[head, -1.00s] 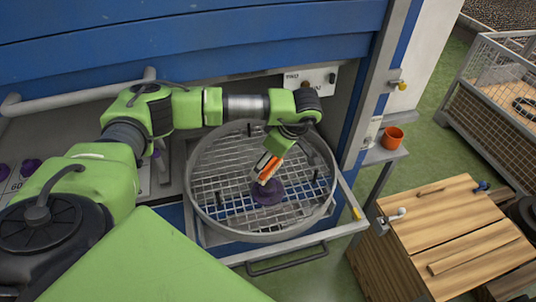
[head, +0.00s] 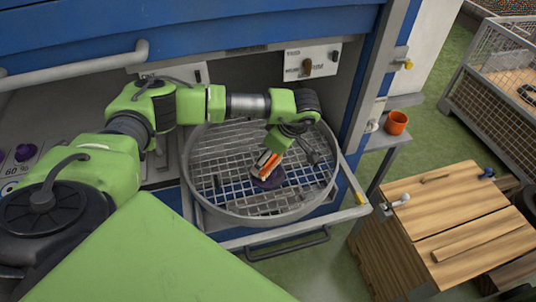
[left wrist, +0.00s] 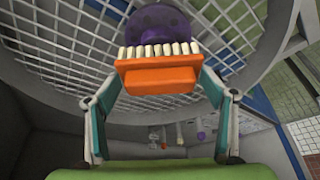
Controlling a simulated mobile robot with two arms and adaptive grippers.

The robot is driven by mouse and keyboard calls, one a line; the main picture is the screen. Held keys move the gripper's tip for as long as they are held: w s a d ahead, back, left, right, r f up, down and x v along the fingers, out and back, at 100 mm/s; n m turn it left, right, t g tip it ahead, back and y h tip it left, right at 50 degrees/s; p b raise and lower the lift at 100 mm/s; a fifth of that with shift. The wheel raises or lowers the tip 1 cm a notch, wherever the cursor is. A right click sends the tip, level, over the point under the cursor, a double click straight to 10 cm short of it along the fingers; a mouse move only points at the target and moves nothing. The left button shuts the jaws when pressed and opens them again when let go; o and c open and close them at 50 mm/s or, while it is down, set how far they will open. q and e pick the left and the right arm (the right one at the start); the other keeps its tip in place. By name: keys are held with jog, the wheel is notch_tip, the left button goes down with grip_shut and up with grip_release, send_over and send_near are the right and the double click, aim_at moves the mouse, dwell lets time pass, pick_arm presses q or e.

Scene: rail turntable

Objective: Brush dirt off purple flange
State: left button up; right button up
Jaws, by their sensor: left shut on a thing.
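The purple flange (head: 271,182) lies on the wire grid of the round metal basket (head: 191,190). It also shows at the top of the left wrist view (left wrist: 172,20). My left gripper (head: 268,164) is above the flange, shut on an orange brush (left wrist: 158,78) with pale bristles. The bristles point toward the flange and overlap its near edge in the left wrist view; I cannot tell whether they touch. The brush hides part of the flange in the head view. Dirt on the flange is too small to make out. My right gripper is out of view.
The basket sits in an open blue-framed cabinet with a handle bar (head: 287,247) in front. An orange cup (head: 396,122) stands on a small shelf to the right. A wooden crate (head: 445,215) and a mesh cage (head: 495,125) stand farther right. More purple parts (head: 25,152) are at left.

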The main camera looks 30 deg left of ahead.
pick_arm(q)
jog(key=shift+f+b, duration=0.55)
dwell(0.6)
